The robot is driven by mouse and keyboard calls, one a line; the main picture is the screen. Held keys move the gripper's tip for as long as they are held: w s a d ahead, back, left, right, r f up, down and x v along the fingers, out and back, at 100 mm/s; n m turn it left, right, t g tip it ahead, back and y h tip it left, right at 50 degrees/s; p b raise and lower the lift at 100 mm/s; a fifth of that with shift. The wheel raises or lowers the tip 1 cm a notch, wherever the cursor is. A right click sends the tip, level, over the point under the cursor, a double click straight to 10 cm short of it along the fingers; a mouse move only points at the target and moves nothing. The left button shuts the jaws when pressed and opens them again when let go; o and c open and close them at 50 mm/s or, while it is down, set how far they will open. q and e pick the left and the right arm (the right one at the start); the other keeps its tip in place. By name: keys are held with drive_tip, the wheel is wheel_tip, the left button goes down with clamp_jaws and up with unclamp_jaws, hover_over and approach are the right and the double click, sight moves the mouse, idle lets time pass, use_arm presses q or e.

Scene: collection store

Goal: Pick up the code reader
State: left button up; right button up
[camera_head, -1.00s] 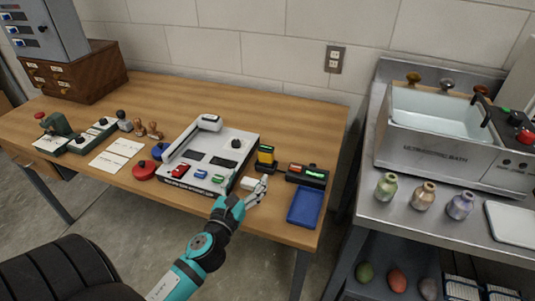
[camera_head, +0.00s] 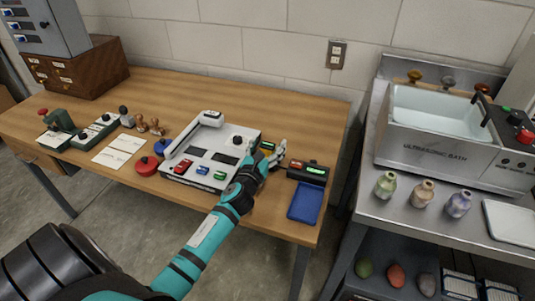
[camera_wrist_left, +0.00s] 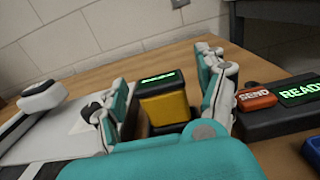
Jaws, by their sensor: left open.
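The code reader, a yellow and black block with a green-lit top, stands on the wooden table. In the left wrist view the code reader (camera_wrist_left: 165,108) is upright between the two fingers of my left gripper (camera_wrist_left: 166,85), with gaps at its sides. In the head view only the top of the code reader (camera_head: 267,146) shows past my left gripper (camera_head: 273,153), which hides the rest. The left gripper is open around the reader and not closed on it. My right gripper is not in view.
A black box with a red SEND button and green READY display (camera_head: 308,171) stands right of the gripper, a blue tray (camera_head: 305,202) in front of it. A white scanner-like station (camera_head: 180,178) is close on the left. A metal bench (camera_head: 375,220) stands right.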

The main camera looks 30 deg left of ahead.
use_arm(q)
drive_tip(key=c, duration=1.3)
drive_tip(key=shift+r, duration=0.1)
